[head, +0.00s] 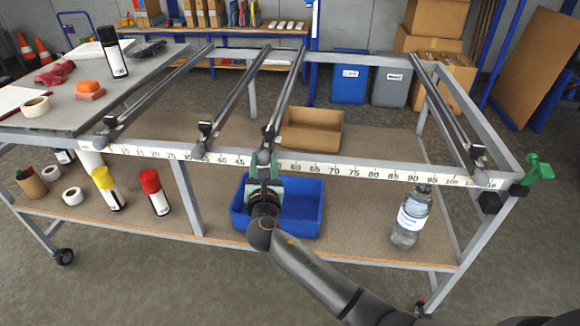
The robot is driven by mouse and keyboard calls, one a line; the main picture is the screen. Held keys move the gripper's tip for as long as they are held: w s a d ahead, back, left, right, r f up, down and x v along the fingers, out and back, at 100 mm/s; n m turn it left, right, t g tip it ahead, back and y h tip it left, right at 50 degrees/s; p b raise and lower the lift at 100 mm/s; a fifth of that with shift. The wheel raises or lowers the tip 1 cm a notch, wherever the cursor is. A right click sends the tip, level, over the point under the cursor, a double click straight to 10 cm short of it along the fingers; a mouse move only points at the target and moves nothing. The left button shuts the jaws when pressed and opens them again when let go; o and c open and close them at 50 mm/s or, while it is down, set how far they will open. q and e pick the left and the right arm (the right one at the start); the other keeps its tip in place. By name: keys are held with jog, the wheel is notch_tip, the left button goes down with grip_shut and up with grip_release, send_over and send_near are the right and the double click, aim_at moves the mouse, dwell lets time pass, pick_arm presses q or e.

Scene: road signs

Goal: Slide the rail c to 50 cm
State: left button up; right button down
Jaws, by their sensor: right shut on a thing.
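Several dark rails cross the grey frame table from back to front. The third rail from the left, probably rail c (286,92), has its front end at the white number scale (345,171), between the 45 and the 60. The exact mark under it is hidden by my gripper, and no letter on the rails is legible. My right gripper (264,162) is shut on the front end of this rail, with my arm reaching up from the lower right. My left gripper is out of view.
Other rails stand to the left (235,90) and far right (447,108). A blue bin (312,210), a cardboard box (335,132) and a water bottle (411,217) are on the lower shelf. A green clamp (538,168) sits at the right corner.

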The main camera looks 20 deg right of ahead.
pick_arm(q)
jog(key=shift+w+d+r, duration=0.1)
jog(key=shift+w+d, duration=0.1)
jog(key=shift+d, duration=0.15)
pick_arm(e)
jog(key=shift+w+a, duration=0.3)
jog(key=shift+a, duration=0.25)
jog(key=shift+w+a, duration=0.25)
jog(key=shift+a, duration=0.25)
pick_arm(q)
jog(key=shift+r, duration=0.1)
pick_arm(e)
jog(key=shift+c, duration=2.1)
grip_release()
jog(key=shift+d, duration=0.1)
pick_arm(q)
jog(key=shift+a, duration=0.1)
pick_arm(e)
jog(key=shift+s, duration=0.1)
pick_arm(q)
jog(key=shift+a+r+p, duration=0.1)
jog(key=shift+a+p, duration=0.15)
jog(key=shift+p, duration=0.05)
pick_arm(e)
jog(key=v, duration=1.2)
jog(key=shift+s, duration=0.15)
